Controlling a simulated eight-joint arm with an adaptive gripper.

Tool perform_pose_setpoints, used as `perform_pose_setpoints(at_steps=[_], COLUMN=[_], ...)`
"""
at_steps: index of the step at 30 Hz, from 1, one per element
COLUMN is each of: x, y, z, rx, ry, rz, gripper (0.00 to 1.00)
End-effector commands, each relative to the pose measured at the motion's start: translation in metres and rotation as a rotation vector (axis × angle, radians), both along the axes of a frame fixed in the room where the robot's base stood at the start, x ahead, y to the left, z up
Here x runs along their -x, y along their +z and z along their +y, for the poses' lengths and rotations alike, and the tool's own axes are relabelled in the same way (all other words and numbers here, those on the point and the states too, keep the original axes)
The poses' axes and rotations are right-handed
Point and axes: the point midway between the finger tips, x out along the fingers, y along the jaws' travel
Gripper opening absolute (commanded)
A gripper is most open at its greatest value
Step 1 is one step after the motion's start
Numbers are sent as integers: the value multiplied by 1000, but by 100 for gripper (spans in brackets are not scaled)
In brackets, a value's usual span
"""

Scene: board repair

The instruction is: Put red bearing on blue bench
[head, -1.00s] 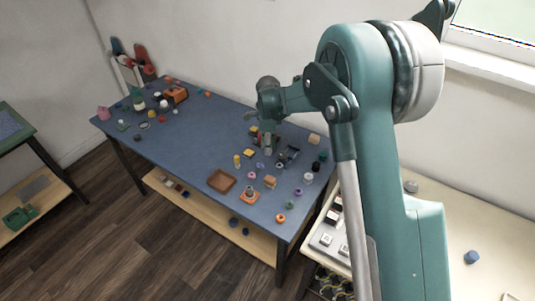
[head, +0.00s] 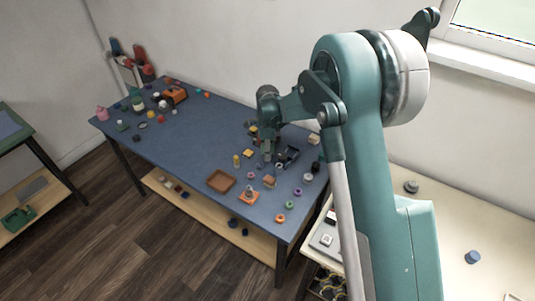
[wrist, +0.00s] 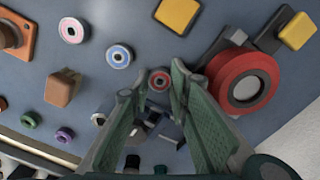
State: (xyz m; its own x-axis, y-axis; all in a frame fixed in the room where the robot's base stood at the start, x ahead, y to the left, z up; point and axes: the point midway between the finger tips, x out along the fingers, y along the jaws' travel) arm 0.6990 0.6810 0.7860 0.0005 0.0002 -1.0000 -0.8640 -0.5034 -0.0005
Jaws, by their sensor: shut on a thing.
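The blue bench (head: 195,130) is the long table with a blue top in the head view. Its top also shows in the wrist view (wrist: 30,80). My gripper (head: 268,150) is low over the bench's right half in the head view. In the wrist view my gripper (wrist: 152,88) has its two green fingers closed on a small red ring, the red bearing (wrist: 159,80), between the fingertips. I cannot tell whether the bearing touches the bench top. In the head view the bearing cannot be made out near my gripper.
Near my gripper lie a blue ring (wrist: 119,56), a pink ring (wrist: 72,30), a yellow block (wrist: 178,14), a brown block (wrist: 62,88) and a large red round part (wrist: 245,80). A brown tray (head: 221,181) lies nearby. The bench's middle is mostly clear.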

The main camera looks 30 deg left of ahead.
Motion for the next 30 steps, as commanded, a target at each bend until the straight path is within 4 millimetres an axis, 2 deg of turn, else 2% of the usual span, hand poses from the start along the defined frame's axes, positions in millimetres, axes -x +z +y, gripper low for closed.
perform_pose_setpoints(at_steps=[3, 4, 5, 20, 26, 30], x=[0, 0, 0, 0, 0, 0], y=[-3, -3, -3, 2, 20, 41], z=[0, 0, 0, 0, 0, 0], rx=[0, 0, 0, 0, 0, 0], ry=[0, 0, 0, 0, 0, 0], rz=[0, 0, 0, 0, 0, 0], gripper=[7, 22, 25, 25, 25, 25])
